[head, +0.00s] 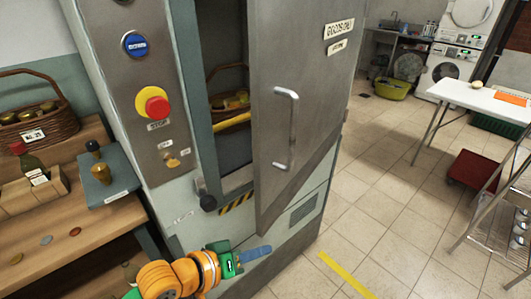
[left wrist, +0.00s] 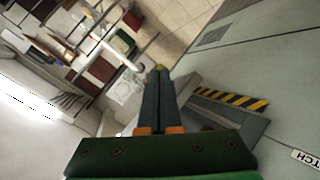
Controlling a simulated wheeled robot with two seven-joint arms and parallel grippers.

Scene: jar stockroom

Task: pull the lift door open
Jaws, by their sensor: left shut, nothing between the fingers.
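The lift door (head: 305,90) is a grey metal panel with a pale vertical bar handle (head: 293,130). It stands ajar: its left edge is away from the lift frame (head: 190,95), and the inside shows through the gap. My left gripper (head: 268,250) is shut and empty, low in front of the lift, below the door's bottom edge and well below the handle. In the left wrist view its dark fingers (left wrist: 159,72) are together, close to the lift's striped sill (left wrist: 230,98). My right gripper is not in view.
Inside the lift is a basket with jars (head: 230,100). A red stop button (head: 153,103) is on the control panel. A wooden shelf (head: 60,235) stands at the left.

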